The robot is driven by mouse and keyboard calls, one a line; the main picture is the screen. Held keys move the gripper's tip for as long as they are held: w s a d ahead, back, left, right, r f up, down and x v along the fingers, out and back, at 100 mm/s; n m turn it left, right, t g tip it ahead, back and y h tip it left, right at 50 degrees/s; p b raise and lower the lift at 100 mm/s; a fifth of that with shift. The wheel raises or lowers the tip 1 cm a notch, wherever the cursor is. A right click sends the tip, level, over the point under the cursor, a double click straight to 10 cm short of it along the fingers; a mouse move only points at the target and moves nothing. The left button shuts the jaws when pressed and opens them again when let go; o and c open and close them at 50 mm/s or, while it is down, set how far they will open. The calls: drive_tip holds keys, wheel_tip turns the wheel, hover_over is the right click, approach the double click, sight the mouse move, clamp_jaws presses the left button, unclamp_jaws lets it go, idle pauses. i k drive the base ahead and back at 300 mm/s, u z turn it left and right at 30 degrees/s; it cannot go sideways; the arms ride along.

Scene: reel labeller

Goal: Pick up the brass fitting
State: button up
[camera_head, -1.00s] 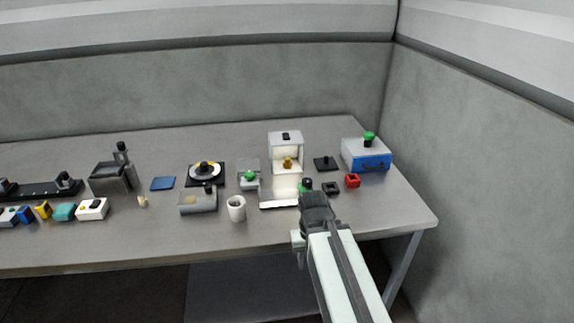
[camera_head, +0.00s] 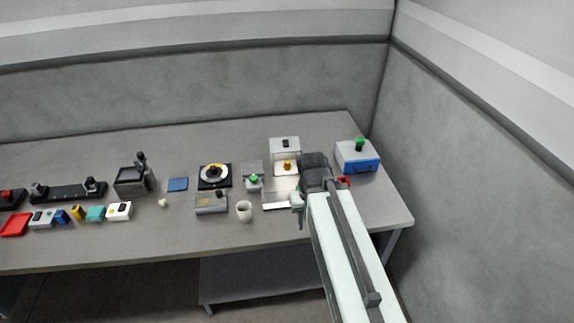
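The brass fitting (camera_head: 287,168) is a small gold-coloured piece. It sits in the lit opening of a white box-like station (camera_head: 285,145) near the back right of the table. My arm reaches in from the lower right, and its dark end with my gripper (camera_head: 314,168) is just right of the station in the picture, apart from the fitting. The fingertips cannot be made out, so I cannot tell whether they are open or shut. The arm covers part of the table right of the station.
A blue-grey box with a green knob (camera_head: 358,157) stands to the right, with a red block (camera_head: 344,181) partly hidden by my arm. A white cup (camera_head: 244,211) and a dark turntable (camera_head: 214,176) are to the left.

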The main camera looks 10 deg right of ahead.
sight(287, 166)
drive_tip(key=k, duration=0.45)
drive_tip(key=z, duration=0.85)
drive_tip(key=i, duration=1.75)
drive_tip(key=u, duration=4.2)
